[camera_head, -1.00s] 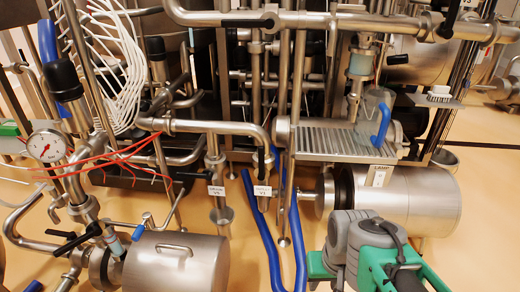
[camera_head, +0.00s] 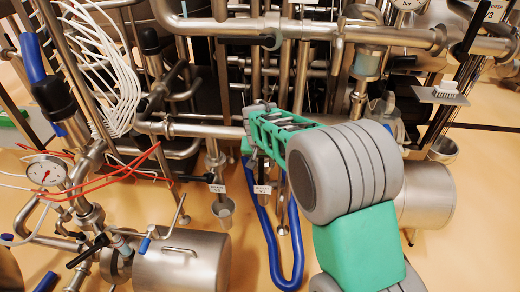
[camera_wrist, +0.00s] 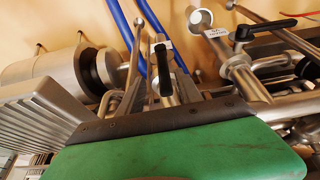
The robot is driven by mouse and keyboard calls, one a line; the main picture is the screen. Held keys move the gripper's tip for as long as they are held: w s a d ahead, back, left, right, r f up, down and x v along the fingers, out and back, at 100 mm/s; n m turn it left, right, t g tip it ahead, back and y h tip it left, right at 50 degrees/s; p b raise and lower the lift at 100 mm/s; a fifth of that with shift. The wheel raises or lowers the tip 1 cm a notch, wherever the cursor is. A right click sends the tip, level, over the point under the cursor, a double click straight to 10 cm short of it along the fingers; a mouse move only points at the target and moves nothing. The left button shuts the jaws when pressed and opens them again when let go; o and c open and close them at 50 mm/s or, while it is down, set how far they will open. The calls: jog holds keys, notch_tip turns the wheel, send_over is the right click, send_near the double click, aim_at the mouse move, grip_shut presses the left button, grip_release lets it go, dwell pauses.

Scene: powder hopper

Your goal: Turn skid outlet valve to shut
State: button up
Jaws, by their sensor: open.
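The skid outlet valve has a black lever handle (camera_wrist: 164,70), which shows in the wrist view pointing along its steel pipe, with a small white tag (camera_wrist: 162,46) beside it. In the head view the outlet tag (camera_head: 262,190) hangs low at the middle, and the handle (camera_head: 262,171) is a small dark upright shape above it. My gripper (camera_head: 254,130) is open, just above this valve in the head view, and hides its upper part. In the wrist view a green part of my gripper with a dark edge fills the bottom. I see no contact with the handle.
A similar drain valve with a black handle (camera_wrist: 265,28) and tag (camera_wrist: 215,33) stands close by. Blue hoses (camera_head: 274,245) hang below the outlet. A horizontal steel pipe (camera_head: 190,129) runs left of my gripper. A ribbed steel tray (camera_wrist: 35,115) is left in the wrist view.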

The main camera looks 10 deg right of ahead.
aim_at(261, 167)
jog(key=x, duration=0.2)
jog(key=w+b+x, duration=0.1)
jog(key=x, duration=0.2)
jog(key=b+x, duration=0.1)
jog(key=x, duration=0.2)
jog(key=shift+w+r, duration=0.15)
jog(key=shift+w, duration=0.2)
grip_shut()
dwell(0.9)
